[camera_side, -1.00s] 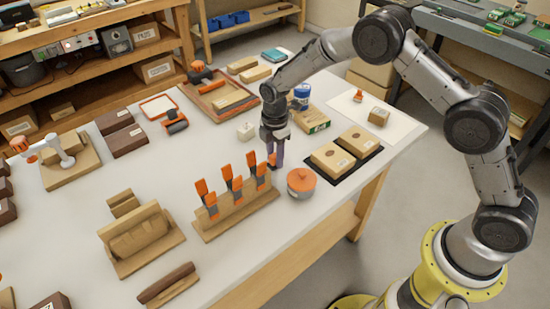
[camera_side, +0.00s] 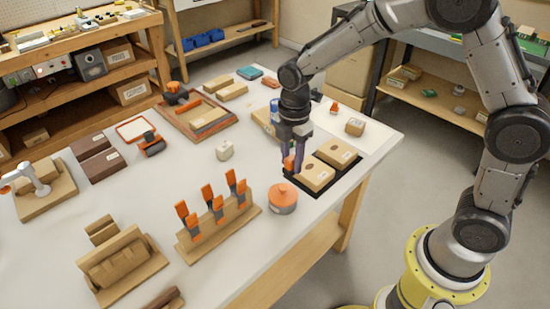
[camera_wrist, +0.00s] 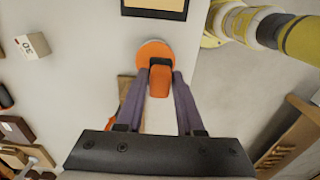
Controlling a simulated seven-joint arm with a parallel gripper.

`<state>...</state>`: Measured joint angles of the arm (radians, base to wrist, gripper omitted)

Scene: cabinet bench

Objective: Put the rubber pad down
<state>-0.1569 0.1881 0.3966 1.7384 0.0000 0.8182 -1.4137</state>
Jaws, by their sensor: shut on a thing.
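My gripper (camera_side: 292,165) points down above the white table, behind the orange-lidded round tin (camera_side: 282,200) and by the left corner of a black mat (camera_side: 296,187). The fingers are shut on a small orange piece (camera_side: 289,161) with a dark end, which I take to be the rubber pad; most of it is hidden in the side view. In the wrist view the orange piece (camera_wrist: 160,82) sits between the two dark fingers, overlapping the tin's orange lid (camera_wrist: 152,46). I cannot tell whether it touches the table.
Two tan boxes (camera_side: 316,176) stand on the black mat. A wooden rack (camera_side: 218,232) with orange-handled tools is in front left of the tin.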

